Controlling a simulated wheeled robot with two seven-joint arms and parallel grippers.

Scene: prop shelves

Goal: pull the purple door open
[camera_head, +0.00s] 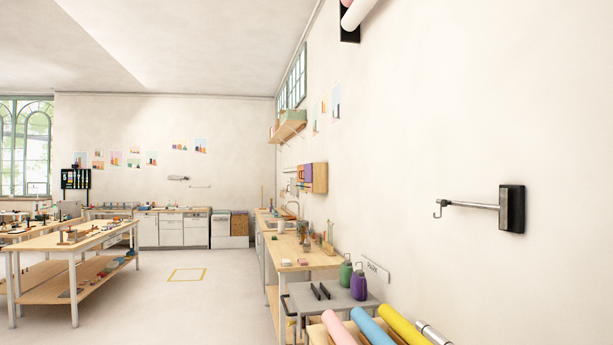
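A small cabinet with a wooden-orange side (320,178) hangs on the right wall, far from me, above the long workbench. A purple panel (306,172) shows on its left part and looks like the purple door. It is small in the view. I cannot tell whether it is shut or ajar, and no handle can be made out. Neither of my grippers is in view.
A wooden workbench (289,252) runs along the right wall with several items on it. A grey cart (340,301) with green and purple bottles and rolls of colored material stand nearer. A wooden table (60,240) is at left. The floor (180,310) between is clear.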

